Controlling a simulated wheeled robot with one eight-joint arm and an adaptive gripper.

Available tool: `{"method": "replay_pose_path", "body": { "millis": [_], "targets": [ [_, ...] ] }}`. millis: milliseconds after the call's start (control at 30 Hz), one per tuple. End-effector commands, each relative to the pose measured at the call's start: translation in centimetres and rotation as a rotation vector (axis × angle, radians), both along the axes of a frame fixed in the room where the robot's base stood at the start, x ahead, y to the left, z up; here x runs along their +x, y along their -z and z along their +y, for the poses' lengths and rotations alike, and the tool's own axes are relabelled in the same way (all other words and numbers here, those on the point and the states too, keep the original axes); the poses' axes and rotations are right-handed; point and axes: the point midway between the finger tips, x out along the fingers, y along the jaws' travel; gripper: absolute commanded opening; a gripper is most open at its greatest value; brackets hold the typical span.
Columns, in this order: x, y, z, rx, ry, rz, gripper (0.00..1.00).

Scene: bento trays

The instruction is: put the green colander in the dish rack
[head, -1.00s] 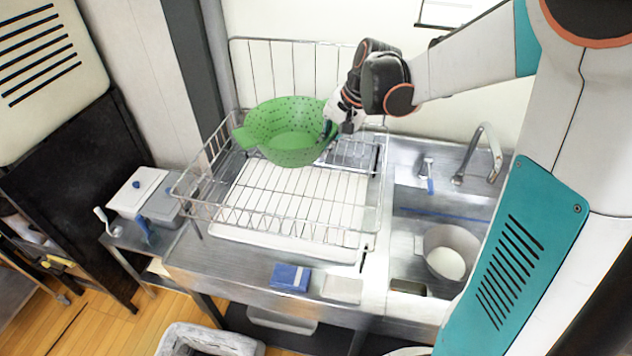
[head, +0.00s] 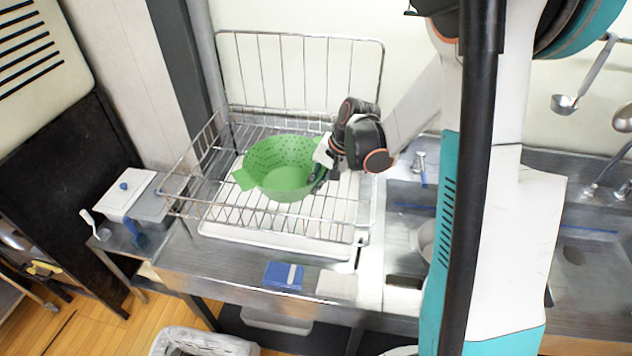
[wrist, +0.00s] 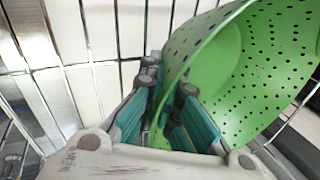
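The green colander (head: 281,168) is within the wire dish rack (head: 290,222), upright and slightly tilted, over the rack's wire floor. It also shows large in the wrist view (wrist: 245,70), with rack wires behind it. My gripper (head: 318,180) is at the colander's right side. In the wrist view my gripper's teal-padded fingers (wrist: 165,118) stand on either side of the colander's rim, closed on it. Whether the colander's base rests on the wires is hard to tell.
The rack has a tall wire back (head: 300,75) and low wire sides. A blue sponge (head: 283,275) lies on the counter in front. A white-lidded box (head: 128,192) stands at left. A sink with a pot (head: 427,240) is at right, partly behind my arm.

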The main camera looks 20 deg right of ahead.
Motion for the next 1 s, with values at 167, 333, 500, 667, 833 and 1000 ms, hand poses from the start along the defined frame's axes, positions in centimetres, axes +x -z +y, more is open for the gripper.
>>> {"method": "replay_pose_path", "body": {
  "millis": [167,333,500,667,833,1000],
  "targets": [
    [0.0,-0.1,0.0,0.0,0.0,0.0,0.0],
    [0.0,0.1,0.0,0.0,0.0,0.0,0.14],
    [0.0,0.1,0.0,0.0,0.0,0.0,0.25],
    [0.0,0.1,0.0,0.0,0.0,0.0,0.25],
    [-0.1,-0.5,-0.1,0.0,0.001,0.0,0.25],
    [-0.9,-3.0,-0.9,0.0,0.001,0.001,0.25]
  ]
}}
